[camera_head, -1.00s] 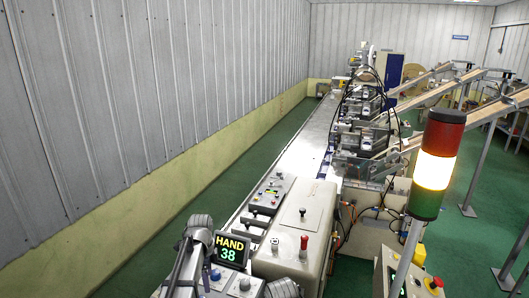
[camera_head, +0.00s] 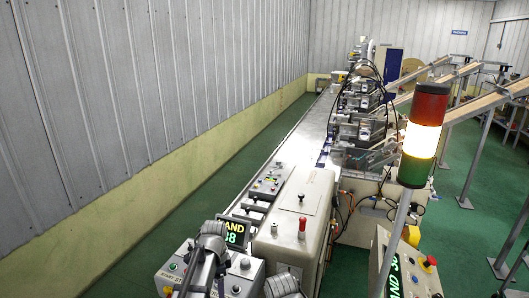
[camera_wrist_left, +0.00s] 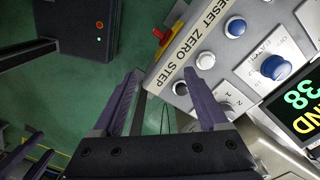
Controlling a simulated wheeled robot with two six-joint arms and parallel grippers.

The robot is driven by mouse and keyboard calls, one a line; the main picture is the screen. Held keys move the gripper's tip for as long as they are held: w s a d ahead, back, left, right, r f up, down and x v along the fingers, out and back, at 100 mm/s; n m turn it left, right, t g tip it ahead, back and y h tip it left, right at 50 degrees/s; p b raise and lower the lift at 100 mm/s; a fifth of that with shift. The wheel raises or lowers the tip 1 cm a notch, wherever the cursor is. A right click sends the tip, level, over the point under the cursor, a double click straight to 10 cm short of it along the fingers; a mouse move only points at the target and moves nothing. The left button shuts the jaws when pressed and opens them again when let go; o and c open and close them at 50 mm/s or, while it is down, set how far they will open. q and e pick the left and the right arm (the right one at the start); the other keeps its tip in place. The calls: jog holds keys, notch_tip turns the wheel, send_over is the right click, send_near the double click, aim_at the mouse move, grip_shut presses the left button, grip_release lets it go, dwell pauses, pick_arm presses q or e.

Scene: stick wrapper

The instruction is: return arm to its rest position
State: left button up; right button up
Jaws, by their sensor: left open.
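My left gripper (camera_wrist_left: 163,82) shows in the left wrist view with its two dark fingers apart and nothing between them. It hangs over the green floor at the edge of a grey control panel (camera_wrist_left: 215,68) with white and blue buttons. In the head view my left arm (camera_head: 212,243) comes up from the bottom edge, in front of the lit display (camera_head: 237,232), and hides part of it. Its fingers cannot be made out there. A grey ribbed part at the bottom centre may belong to my right arm; no right gripper fingers show.
A long wrapping machine (camera_head: 296,215) runs away into the room, with sloping chutes (camera_head: 455,75) on its right. A signal tower (camera_head: 424,135) with its middle lit stands at right, above a second panel (camera_head: 408,270). Green floor (camera_head: 170,245) is free between machine and wall.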

pick_arm(q)
jog(key=s+d+f+n+b, duration=0.4)
jog(key=s+n, duration=0.1)
jog(key=s, duration=0.4)
jog(key=s+d+f+n+y+b, duration=0.1)
jog(key=s+d+f+n+b, duration=0.3)
jog(key=s, duration=0.5)
jog(key=shift+s+d+f+n+b, duration=0.35)
jog(key=shift+f+n, duration=0.25)
jog(key=shift+f, duration=0.1)
jog(key=shift+c, duration=0.3)
